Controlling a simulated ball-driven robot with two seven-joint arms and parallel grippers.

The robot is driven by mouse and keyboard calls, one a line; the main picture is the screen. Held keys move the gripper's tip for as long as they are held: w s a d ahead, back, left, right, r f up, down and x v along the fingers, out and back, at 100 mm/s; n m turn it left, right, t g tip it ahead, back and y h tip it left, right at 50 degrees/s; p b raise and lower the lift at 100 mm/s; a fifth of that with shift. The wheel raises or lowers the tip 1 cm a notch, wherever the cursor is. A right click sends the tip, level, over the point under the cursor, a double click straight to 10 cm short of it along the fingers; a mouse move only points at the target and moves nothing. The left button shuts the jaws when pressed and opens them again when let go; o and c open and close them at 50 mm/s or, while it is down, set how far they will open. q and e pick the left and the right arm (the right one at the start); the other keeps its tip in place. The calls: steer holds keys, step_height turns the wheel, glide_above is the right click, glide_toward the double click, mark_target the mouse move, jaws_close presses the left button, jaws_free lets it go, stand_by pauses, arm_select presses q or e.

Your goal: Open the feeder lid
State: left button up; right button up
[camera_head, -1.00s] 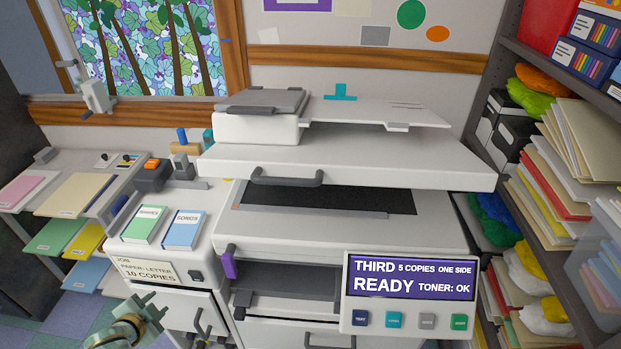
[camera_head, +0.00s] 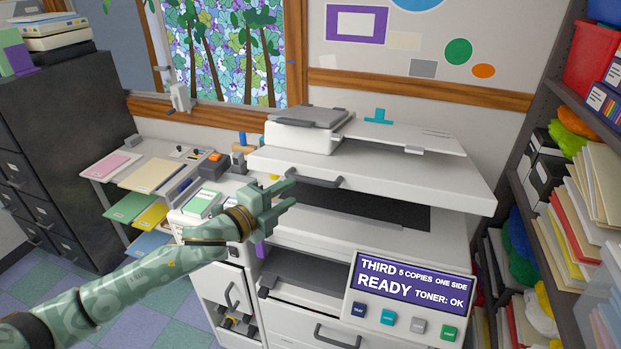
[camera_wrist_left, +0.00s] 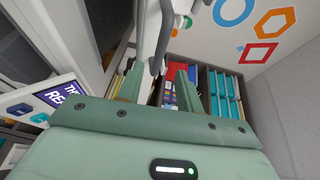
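The white feeder lid (camera_head: 400,178) is a broad slab on the copier, with a grey bar handle (camera_head: 315,180) on its front edge. It stands above the dark glass (camera_head: 365,207), with a gap between. The feeder unit (camera_head: 300,135) with a grey top sits on it. My left gripper (camera_head: 291,194) is open and empty, its fingertips just left of and below the handle. In the left wrist view, a grey bar (camera_wrist_left: 157,45) shows ahead of the open fingers (camera_wrist_left: 158,78); I cannot tell whether they touch. My right gripper is out of view.
The copier's panel (camera_head: 412,293) reads READY at the lower right. A crowded shelf (camera_head: 540,125) stands at the right. A side table (camera_head: 98,170) with paper trays and a dark filing cabinet (camera_head: 65,130) stand at the left. Tiled floor is clear at the lower left.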

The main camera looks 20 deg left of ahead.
mark_target(307, 182)
arm_select(q)
steer(key=x, duration=0.7)
steer(key=shift+w+a, duration=0.15)
steer(key=shift+w, duration=0.05)
steer(key=shift+w+d+f, duration=0.1)
steer(key=shift+w+d, duration=0.25)
steer(key=shift+w, duration=0.1)
jaws_close()
